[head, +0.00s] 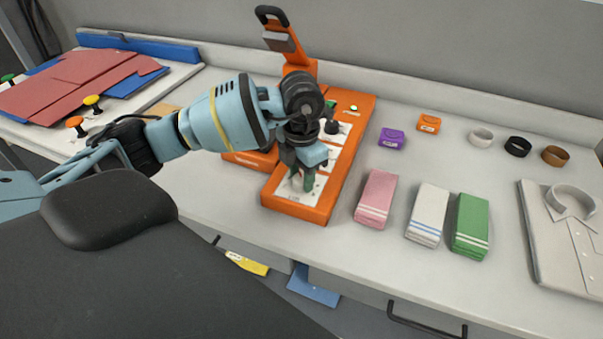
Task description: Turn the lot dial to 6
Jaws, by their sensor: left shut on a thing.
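An orange machine (322,209) with a white control panel stands on the counter. My left gripper (302,180) points down at the near end of this panel and is shut on a dial there. The fingers hide most of that dial, and its pointer and numbers cannot be read. Another dark knob (332,127) sits farther back on the panel, partly behind my gripper. My right gripper is not in view.
An orange arm with a black handle (271,15) rises behind the machine. Pink (376,199), white (428,214) and green (471,226) folded towels lie to the right, beside a folded shirt (560,245). Small purple (391,138) and orange (429,123) boxes stand behind. Red folders (75,85) lie left.

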